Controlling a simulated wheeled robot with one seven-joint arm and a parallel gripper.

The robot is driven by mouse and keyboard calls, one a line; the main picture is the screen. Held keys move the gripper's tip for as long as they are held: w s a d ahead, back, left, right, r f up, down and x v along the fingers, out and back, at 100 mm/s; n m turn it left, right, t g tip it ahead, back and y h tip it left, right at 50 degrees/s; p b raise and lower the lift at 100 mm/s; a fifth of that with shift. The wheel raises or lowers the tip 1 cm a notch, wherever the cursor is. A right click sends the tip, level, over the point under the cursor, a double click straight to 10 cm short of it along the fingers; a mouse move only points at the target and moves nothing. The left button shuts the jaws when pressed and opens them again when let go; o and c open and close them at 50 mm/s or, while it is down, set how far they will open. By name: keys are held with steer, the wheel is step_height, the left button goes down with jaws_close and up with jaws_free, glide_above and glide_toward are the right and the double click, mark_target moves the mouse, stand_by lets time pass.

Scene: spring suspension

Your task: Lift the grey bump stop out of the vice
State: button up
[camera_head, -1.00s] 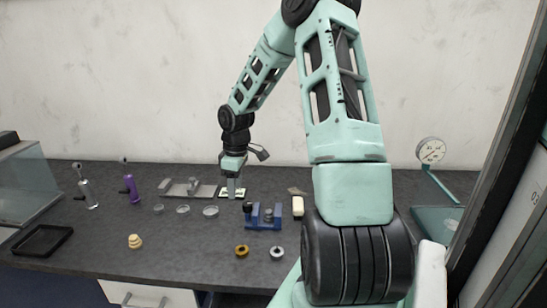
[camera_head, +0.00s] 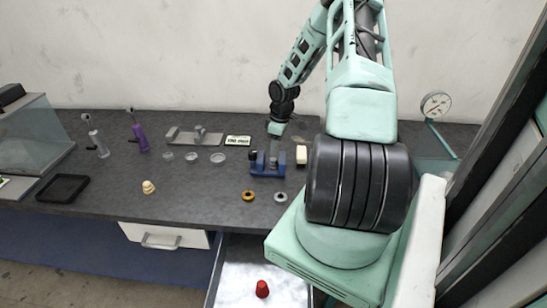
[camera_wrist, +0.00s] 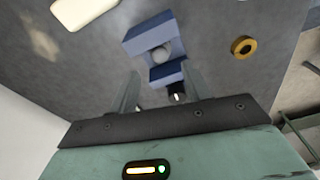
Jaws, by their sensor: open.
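The blue vice (camera_head: 260,168) stands on the dark bench, below my gripper (camera_head: 275,150). In the wrist view the vice (camera_wrist: 140,39) lies just beyond the fingertips. The grey bump stop (camera_wrist: 160,54) shows as a pale round shape between the vice's jaws. My gripper (camera_wrist: 163,85) is open, its two fingers spread on either side of the vice's near jaw, with nothing between them that it holds. In the head view the fingers largely cover the bump stop. I cannot tell how far above the vice they are.
A brass ring (camera_head: 248,196) and a silver ring (camera_head: 280,197) lie in front of the vice. Several clear dishes (camera_head: 218,157) are to the left. An open drawer (camera_head: 235,270) holding a red piece (camera_head: 262,289) juts out below the bench.

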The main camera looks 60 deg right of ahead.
mark_target(272, 158)
steer(key=f, duration=0.2)
steer(key=f+p, duration=0.1)
steer(key=f, duration=0.2)
steer(key=w+f, duration=0.1)
steer(key=f, duration=0.2)
steer(key=shift+a+p, duration=0.15)
steer(key=shift+p, duration=0.15)
steer(key=shift+r, duration=0.1)
steer(key=c, duration=0.8)
steer(key=shift+o, duration=0.2)
steer(key=shift+w+a, duration=0.1)
steer(key=shift+w, duration=0.05)
steer(key=shift+r, duration=0.15)
steer(key=shift+r+p, duration=2.55)
steer(key=shift+r, duration=0.85)
